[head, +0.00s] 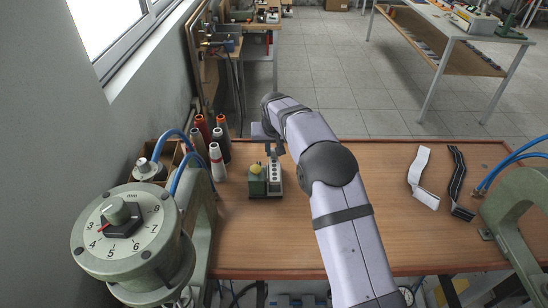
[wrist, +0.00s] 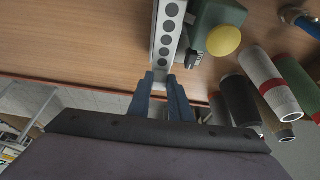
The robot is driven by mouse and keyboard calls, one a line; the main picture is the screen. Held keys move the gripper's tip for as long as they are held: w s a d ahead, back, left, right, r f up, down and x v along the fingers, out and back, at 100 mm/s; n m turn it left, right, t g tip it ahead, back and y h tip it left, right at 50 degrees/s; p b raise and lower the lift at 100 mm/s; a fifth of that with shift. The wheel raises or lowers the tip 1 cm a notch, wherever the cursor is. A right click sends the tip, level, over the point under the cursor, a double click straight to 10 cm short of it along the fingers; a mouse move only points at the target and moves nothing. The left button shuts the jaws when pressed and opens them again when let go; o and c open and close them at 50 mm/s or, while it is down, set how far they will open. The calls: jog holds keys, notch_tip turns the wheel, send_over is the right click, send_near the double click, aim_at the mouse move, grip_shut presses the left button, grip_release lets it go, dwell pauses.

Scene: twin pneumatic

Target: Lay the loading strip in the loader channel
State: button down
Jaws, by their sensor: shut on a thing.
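My gripper (wrist: 163,84) has its two blue fingers shut on the near end of the loading strip (wrist: 168,34) in the wrist view. The strip is pale, with a row of several dark round spots. It also shows in the head view (head: 275,172), beside a small green block with a yellow button (head: 256,180). In the wrist view the green block (wrist: 214,22) stands just right of the strip. Pale edges run along the strip; I cannot tell channel walls from strip edges, nor whether the strip rests in the loader channel. In the head view my gripper (head: 271,150) is at the strip's far end.
Several thread cones (head: 217,160) stand left of the green block. A dial unit (head: 124,228) with blue hoses is at the front left. A white strap (head: 422,178) and a black strap (head: 458,183) lie on the right of the wooden table (head: 250,235). The table's front middle is clear.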

aim_at(274, 159)
jog(key=shift+f+p, duration=0.7)
jog(key=shift+f, duration=1.2)
jog(key=shift+f, duration=0.15)
jog(key=c, duration=1.6)
grip_release()
jog(key=b+v, duration=0.3)
jog(key=v, duration=0.9)
jog(key=shift+s+b, duration=0.1)
jog(key=shift+b, duration=0.3)
